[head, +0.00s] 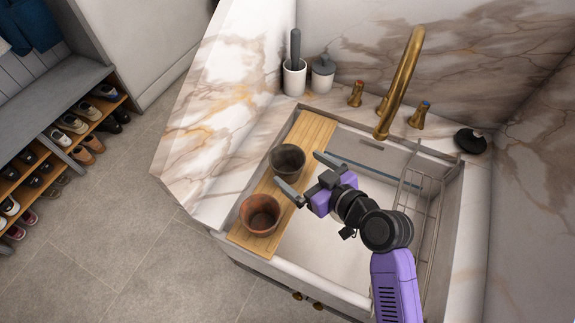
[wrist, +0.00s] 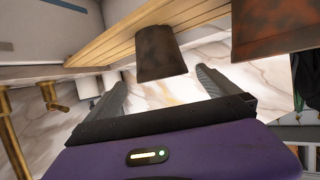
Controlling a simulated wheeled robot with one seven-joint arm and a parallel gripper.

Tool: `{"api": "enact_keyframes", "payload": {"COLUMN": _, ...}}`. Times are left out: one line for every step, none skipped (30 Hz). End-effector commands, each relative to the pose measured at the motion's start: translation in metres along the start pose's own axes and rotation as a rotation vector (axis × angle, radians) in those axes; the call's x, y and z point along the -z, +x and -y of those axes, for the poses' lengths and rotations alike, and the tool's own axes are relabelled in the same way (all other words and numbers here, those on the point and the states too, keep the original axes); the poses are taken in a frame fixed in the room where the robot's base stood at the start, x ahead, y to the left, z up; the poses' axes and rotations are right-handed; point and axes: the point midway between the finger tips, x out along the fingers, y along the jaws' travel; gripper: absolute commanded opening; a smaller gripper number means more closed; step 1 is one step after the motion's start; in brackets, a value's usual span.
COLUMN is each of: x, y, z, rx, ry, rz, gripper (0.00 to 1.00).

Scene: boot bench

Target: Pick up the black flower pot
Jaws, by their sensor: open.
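The black flower pot (head: 287,161) stands upright on a wooden board (head: 313,130) laid across the left side of the sink. My gripper (head: 306,174) is open and empty, just to the right of the pot in the head view, its two fingers pointing left on either side of the pot's near edge. In the wrist view the black pot (wrist: 160,54) shows ahead between the two fingers (wrist: 163,90), beyond their tips. I cannot tell whether a finger touches it.
A reddish-brown pot (head: 260,214) stands on the same board, close to the near finger; it also shows in the wrist view (wrist: 272,25). A brass faucet (head: 402,80) rises behind the sink (head: 330,235). A wire rack (head: 416,215) lies at the sink's right side.

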Motion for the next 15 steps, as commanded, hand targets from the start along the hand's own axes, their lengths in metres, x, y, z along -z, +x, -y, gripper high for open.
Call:
{"api": "enact_keyframes", "payload": {"x": 0.002, "y": 0.006, "z": 0.000, "rx": 0.000, "ry": 0.000, "rz": -0.001, "gripper": 1.00}}
{"api": "enact_keyframes", "payload": {"x": 0.002, "y": 0.008, "z": 0.000, "rx": 0.000, "ry": 0.000, "rz": -0.001, "gripper": 1.00}}
{"api": "enact_keyframes", "payload": {"x": 0.002, "y": 0.011, "z": 0.001, "rx": 0.001, "ry": 0.000, "rz": 0.000, "gripper": 1.00}}
{"api": "enact_keyframes", "payload": {"x": 0.002, "y": 0.014, "z": 0.001, "rx": 0.001, "ry": 0.000, "rz": 0.000, "gripper": 1.00}}
{"api": "enact_keyframes", "payload": {"x": 0.004, "y": 0.018, "z": 0.002, "rx": 0.001, "ry": 0.000, "rz": -0.001, "gripper": 1.00}}
{"api": "enact_keyframes", "payload": {"x": 0.005, "y": 0.023, "z": 0.002, "rx": 0.000, "ry": 0.000, "rz": -0.001, "gripper": 1.00}}
{"api": "enact_keyframes", "payload": {"x": 0.005, "y": 0.027, "z": 0.002, "rx": 0.001, "ry": 0.000, "rz": -0.001, "gripper": 1.00}}
{"api": "enact_keyframes", "payload": {"x": 0.006, "y": 0.032, "z": 0.003, "rx": 0.001, "ry": 0.000, "rz": 0.000, "gripper": 1.00}}
{"api": "enact_keyframes", "payload": {"x": 0.007, "y": 0.038, "z": 0.003, "rx": 0.001, "ry": 0.000, "rz": -0.001, "gripper": 1.00}}
{"api": "enact_keyframes", "payload": {"x": 0.006, "y": 0.042, "z": 0.004, "rx": 0.001, "ry": 0.001, "rz": -0.001, "gripper": 1.00}}
{"api": "enact_keyframes", "payload": {"x": 0.005, "y": 0.046, "z": 0.003, "rx": 0.000, "ry": 0.001, "rz": 0.000, "gripper": 1.00}}
{"api": "enact_keyframes", "payload": {"x": 0.005, "y": 0.050, "z": 0.003, "rx": -0.001, "ry": 0.001, "rz": -0.001, "gripper": 1.00}}
{"api": "enact_keyframes", "payload": {"x": 0.005, "y": 0.053, "z": 0.002, "rx": -0.002, "ry": 0.001, "rz": -0.001, "gripper": 1.00}}
{"api": "enact_keyframes", "payload": {"x": 0.005, "y": 0.056, "z": 0.002, "rx": -0.002, "ry": 0.001, "rz": -0.001, "gripper": 1.00}}
{"api": "enact_keyframes", "payload": {"x": 0.004, "y": 0.058, "z": 0.003, "rx": -0.002, "ry": 0.000, "rz": -0.001, "gripper": 1.00}}
